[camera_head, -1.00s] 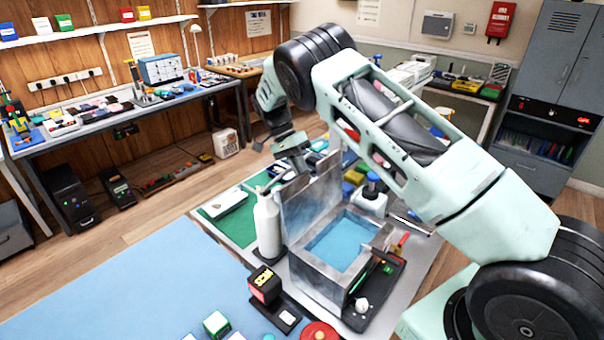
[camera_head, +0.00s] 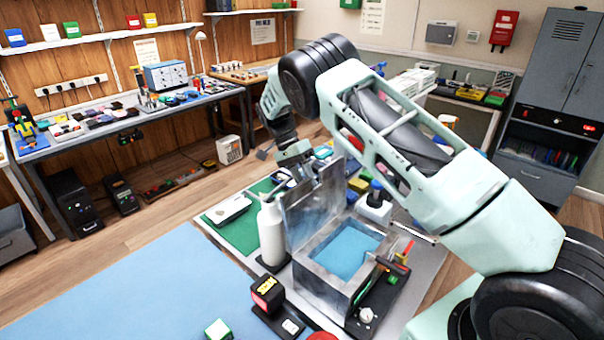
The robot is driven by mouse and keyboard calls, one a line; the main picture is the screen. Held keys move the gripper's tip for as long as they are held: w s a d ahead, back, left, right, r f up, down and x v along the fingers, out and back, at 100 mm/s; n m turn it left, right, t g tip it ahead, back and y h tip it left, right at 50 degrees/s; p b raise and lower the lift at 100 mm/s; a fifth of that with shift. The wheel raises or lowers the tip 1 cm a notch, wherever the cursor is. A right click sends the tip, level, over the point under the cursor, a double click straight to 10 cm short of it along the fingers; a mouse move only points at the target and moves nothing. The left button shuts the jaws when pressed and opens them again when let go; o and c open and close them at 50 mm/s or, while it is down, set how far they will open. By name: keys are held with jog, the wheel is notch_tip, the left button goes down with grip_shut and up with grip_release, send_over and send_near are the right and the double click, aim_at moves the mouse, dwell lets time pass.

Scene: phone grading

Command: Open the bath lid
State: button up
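The bath (camera_head: 330,281) is a grey metal box on the bench, with blue liquid (camera_head: 347,250) showing inside. Its lid (camera_head: 313,208) stands steeply raised along the far left edge, so the top of the bath is uncovered. My gripper (camera_head: 290,172) is behind the upper edge of the lid, close to it. I cannot tell whether it touches the lid. The fingers are small and partly hidden, so their opening is not clear.
A white bottle (camera_head: 271,232) stands left of the bath. A black and red box (camera_head: 267,292) with a yellow display sits in front. The blue mat (camera_head: 130,290) is mostly clear.

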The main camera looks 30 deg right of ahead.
jog(key=b+v, duration=0.1)
jog(key=v, duration=1)
jog(key=shift+w+r, duration=0.2)
jog(key=shift+r, duration=0.1)
jog(key=s+a+r+n+t+y+b, duration=0.25)
jog(key=s+a+n+t+b, duration=0.2)
jog(key=s+a+n, duration=1.1)
jog(key=s+a+f+n+t+b, duration=0.1)
jog(key=s+f+n, duration=0.2)
jog(key=s, duration=1.1)
jog(key=s+a+f+n+t+b, duration=0.1)
jog(key=s+a+f+n, duration=0.1)
jog(key=s, duration=1.2)
jog(key=shift+a+f+n, duration=0.2)
jog(key=shift+f+n, duration=0.45)
jog(key=shift+f, duration=0.2)
